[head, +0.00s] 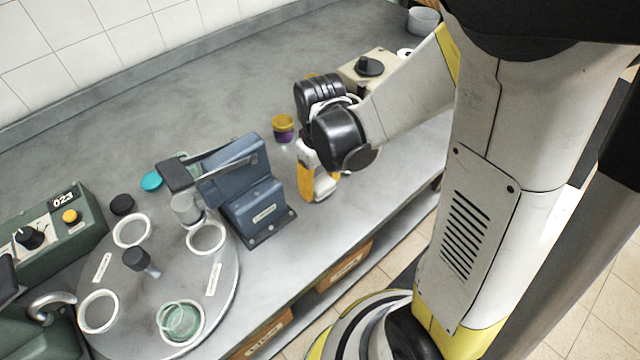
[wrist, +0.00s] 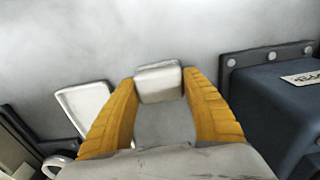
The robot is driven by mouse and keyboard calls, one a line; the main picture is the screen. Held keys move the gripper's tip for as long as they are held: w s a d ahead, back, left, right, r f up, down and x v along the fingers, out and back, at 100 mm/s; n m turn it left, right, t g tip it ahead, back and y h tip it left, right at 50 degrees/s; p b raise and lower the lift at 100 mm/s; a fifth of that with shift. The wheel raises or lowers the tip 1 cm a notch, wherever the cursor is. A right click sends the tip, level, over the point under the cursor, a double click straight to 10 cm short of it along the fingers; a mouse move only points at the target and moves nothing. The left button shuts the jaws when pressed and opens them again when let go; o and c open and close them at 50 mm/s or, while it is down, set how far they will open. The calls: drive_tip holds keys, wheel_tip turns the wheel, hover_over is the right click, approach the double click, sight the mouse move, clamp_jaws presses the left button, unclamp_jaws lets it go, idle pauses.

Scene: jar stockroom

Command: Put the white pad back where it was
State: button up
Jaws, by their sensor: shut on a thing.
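The white pad (wrist: 158,82) is a small pale block with rounded edges, between the yellow fingers of my gripper (wrist: 162,84) in the wrist view. My gripper is shut on it. In the head view my gripper (head: 319,190) points down low over the grey bench, right of the blue press. The pad is small and mostly hidden by the fingers there. I cannot tell whether it touches the bench. A flat white piece (wrist: 85,106) lies left of the fingers in the wrist view.
The blue press (head: 254,195) stands close left of my gripper; its base also shows in the wrist view (wrist: 275,98). A purple jar with a yellow lid (head: 283,128) stands behind. A round turntable (head: 225,262) with white rings is at left. A beige box (head: 358,66) stands at the back.

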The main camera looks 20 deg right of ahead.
sight(320, 181)
drive_tip(key=shift+f, duration=0.2)
drive_tip(key=o, duration=1.1)
drive_tip(key=shift+c, duration=0.2)
wheel_tip(320, 181, up, 12)
drive_tip(key=p, duration=0.5)
drive_tip(key=shift+f, duration=0.2)
drive_tip(key=s+r+m+t, duration=0.3)
drive_tip(key=s+r+t, duration=0.2)
drive_tip(key=r, duration=0.5)
drive_tip(key=shift+s+r+m+t, duration=0.3)
drive_tip(key=shift+s+t, duration=0.1)
drive_tip(key=shift+t, duration=0.7)
